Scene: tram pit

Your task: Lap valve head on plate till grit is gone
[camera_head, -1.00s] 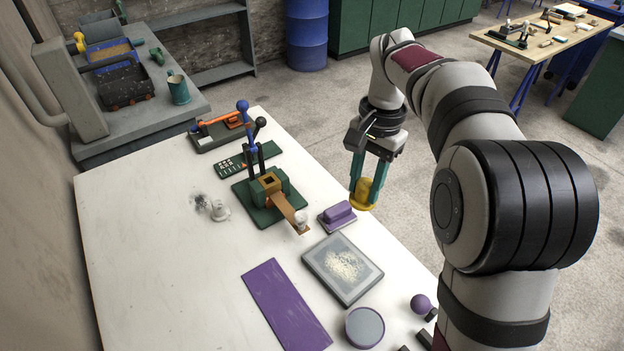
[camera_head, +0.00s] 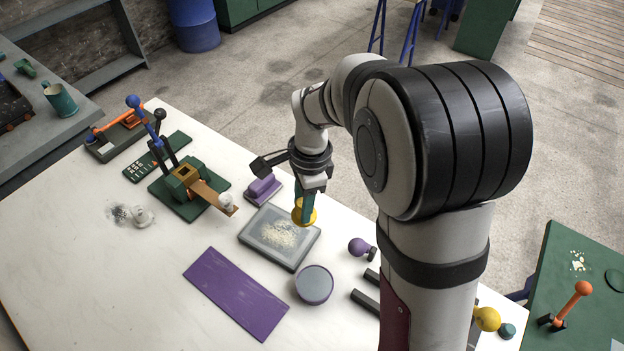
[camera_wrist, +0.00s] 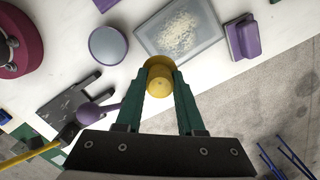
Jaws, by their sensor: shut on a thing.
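My gripper (camera_head: 304,208) is shut on the yellow valve head (camera_head: 306,216), a flanged piece held between two green fingers. The valve head also shows in the wrist view (camera_wrist: 159,84), its round flange pointing away from the wrist. The lapping plate (camera_head: 246,240) is a grey rectangular slab on the white table, with a pale patch of grit (camera_head: 279,235) spread over its middle. In the head view the valve head overlaps the plate's right far part. In the wrist view (camera_wrist: 148,45) it covers the plate's near edge. I cannot tell if they touch.
A purple block on a base (camera_head: 263,189) stands behind the plate. A round grey disc with a purple rim (camera_head: 314,284) and a purple mat (camera_head: 236,293) lie in front. A purple ball-handled tool (camera_head: 361,248) is to the right. A green press (camera_head: 188,195) stands left.

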